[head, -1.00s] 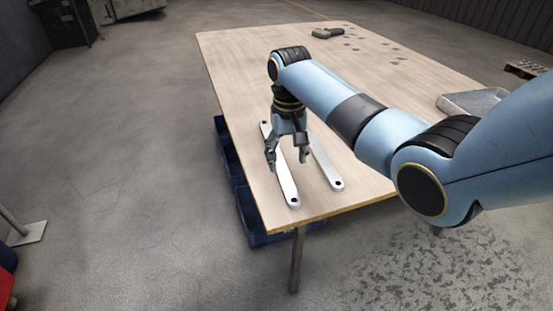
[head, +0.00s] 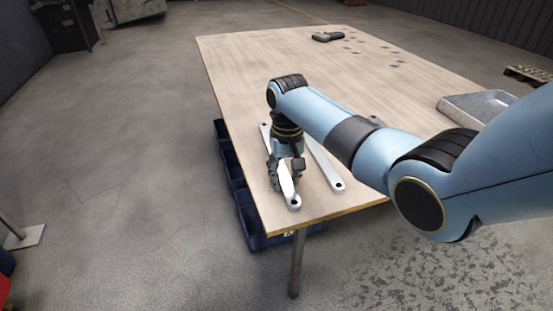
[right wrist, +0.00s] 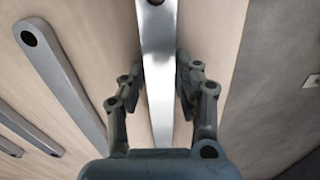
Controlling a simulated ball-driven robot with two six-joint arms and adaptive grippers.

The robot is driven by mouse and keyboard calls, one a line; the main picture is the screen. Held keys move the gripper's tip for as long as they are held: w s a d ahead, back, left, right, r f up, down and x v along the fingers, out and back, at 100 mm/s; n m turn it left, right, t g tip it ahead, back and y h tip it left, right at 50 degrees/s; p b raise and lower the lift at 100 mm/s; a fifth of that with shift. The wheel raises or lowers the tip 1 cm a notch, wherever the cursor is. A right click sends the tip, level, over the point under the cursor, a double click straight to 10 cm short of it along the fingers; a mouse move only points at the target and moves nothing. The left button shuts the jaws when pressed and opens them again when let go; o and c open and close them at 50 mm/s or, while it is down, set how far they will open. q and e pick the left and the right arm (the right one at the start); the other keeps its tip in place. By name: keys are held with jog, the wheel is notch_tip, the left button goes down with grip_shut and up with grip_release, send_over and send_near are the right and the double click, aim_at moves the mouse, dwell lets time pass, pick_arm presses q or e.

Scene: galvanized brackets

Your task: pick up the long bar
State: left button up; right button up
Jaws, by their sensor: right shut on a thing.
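A long pale metal bar (head: 293,201) with a hole near each end lies along the left edge of the wooden table. My right gripper (head: 285,178) is down over its near half, shut on it, and hides part of it. In the right wrist view the bar (right wrist: 158,45) runs between the two fingers of the gripper (right wrist: 160,80), one on each side. A second bar (head: 325,167) lies beside it to the right, apart from the gripper; it shows at the left in the right wrist view (right wrist: 65,85). My left gripper is out of view.
The table (head: 250,70) is bare at its far left. A dark tool (head: 327,36) and several small grey pieces lie at the back. A metal tray (head: 470,108) sits at the right edge. Blue bins (head: 246,208) stand below the left edge.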

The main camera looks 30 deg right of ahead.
grip_shut()
jog(key=shift+r, duration=0.1)
notch_tip(320, 180, up, 4)
jog(key=shift+w+r+p, duration=0.1)
jog(key=shift+r+p, duration=0.15)
jog(key=shift+p, duration=0.45)
jog(key=w+d+r, duration=0.2)
jog(key=d+r, duration=0.4)
jog(key=d, duration=0.5)
jog(key=shift+w+d+r, duration=0.15)
jog(key=shift+w+r, duration=0.05)
